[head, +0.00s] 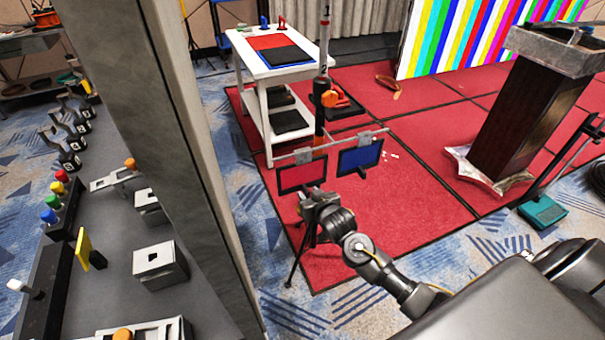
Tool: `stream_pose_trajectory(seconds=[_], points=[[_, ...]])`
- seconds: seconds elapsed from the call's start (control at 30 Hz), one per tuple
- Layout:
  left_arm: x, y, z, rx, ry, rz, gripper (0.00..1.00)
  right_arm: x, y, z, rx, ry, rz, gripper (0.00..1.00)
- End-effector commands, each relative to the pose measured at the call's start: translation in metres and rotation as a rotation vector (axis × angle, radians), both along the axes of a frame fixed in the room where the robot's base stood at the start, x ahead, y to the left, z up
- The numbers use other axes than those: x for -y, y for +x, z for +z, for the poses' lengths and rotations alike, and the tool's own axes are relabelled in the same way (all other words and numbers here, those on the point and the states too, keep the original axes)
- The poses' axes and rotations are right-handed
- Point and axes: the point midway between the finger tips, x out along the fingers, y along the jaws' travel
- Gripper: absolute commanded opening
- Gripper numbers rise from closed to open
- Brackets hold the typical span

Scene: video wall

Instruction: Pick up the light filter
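Two framed light filters hang by clips from a pale horizontal bar (325,146): a red one (301,177) on the left and a blue one (361,157) on the right. My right arm reaches in from the lower right. Its gripper (312,195) is at the lower right edge of the red filter, overlapping it in view. I cannot tell whether it touches the filter or whether its fingers are open or shut. The blue filter is right of the gripper and above it, clear of it. My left gripper is not in view.
A white table (258,72) with red and dark panels stands behind. A wooden lectern (520,115) is at right, a striped video wall (475,35) at the back. A grey bench (120,260) with coloured knobs lies left, past a grey post (180,130). Red carpet is largely open.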

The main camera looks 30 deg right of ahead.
Motion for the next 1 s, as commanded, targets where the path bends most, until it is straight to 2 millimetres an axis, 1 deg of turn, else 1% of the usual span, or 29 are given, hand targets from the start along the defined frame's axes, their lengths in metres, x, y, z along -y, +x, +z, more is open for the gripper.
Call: stream_pose_trajectory(seconds=[0.03, 0.13, 0.4, 0.47, 0.7, 1.0], points=[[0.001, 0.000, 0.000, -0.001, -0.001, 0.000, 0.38, 0.001, 0.006, -0.003, -0.001, 0.000, -0.001, 0.38], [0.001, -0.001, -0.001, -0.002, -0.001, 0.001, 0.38, 0.001, 0.015, -0.007, 0.000, 0.000, -0.001, 0.38], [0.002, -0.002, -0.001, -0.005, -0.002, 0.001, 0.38, 0.001, 0.017, -0.008, -0.001, 0.000, 0.000, 0.38], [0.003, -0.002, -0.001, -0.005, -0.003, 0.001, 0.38, 0.001, 0.017, -0.008, -0.001, 0.000, 0.000, 0.32], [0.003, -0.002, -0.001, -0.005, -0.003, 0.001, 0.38, 0.001, 0.017, -0.008, -0.001, 0.001, 0.000, 0.00], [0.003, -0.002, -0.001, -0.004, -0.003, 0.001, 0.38, 0.001, 0.017, -0.007, 0.001, 0.001, 0.000, 0.00]])
